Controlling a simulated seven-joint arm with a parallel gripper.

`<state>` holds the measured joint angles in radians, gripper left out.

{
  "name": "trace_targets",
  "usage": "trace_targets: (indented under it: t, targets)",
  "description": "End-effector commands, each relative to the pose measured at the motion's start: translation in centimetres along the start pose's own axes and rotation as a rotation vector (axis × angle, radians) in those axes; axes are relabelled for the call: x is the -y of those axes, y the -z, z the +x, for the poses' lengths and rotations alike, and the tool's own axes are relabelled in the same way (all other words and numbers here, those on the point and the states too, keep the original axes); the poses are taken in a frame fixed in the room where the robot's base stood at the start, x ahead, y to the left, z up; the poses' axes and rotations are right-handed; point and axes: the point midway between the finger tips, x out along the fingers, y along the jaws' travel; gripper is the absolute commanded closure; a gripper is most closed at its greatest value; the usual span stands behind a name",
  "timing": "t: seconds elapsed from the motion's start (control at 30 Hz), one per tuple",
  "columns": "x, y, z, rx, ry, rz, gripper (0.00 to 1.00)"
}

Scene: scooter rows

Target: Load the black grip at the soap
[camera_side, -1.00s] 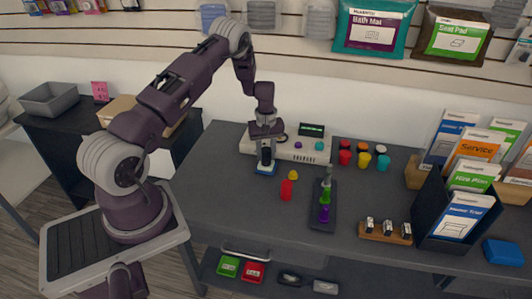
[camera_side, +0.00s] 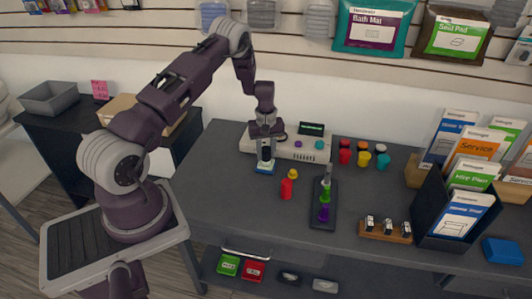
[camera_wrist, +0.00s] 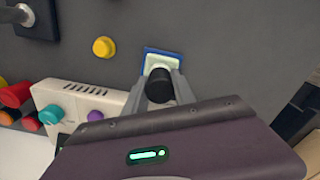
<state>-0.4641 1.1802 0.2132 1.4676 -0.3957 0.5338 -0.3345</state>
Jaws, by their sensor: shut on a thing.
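My gripper (camera_wrist: 161,92) is shut on the black grip (camera_wrist: 160,86), a short dark cylinder between the fingers in the wrist view. The grip is over a pale green-white block, likely the soap (camera_wrist: 154,60), on a blue square base (camera_wrist: 150,50). In the side view my gripper (camera_side: 266,158) points straight down over the blue base (camera_side: 264,172), at the left of the dark table. The fingers hide much of the grip there. I cannot tell whether the grip touches the pale block.
A white console (camera_side: 310,152) stands just behind. A yellow knob (camera_side: 293,174) and a red cylinder (camera_side: 287,189) are to the right. Several coloured knobs (camera_side: 364,159) stand at the back. The table's front left is clear.

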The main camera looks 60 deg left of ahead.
Motion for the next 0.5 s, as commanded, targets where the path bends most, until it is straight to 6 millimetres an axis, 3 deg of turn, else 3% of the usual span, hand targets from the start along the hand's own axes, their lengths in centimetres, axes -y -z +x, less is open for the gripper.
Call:
trace_targets:
  t: [0.13, 0.5]
  targets:
    - [0.1, -0.1, -0.1, 0.001, 0.002, 0.0, 1.0]
    - [0.0, 0.0, -4.1, 0.0, 0.0, -0.001, 1.0]
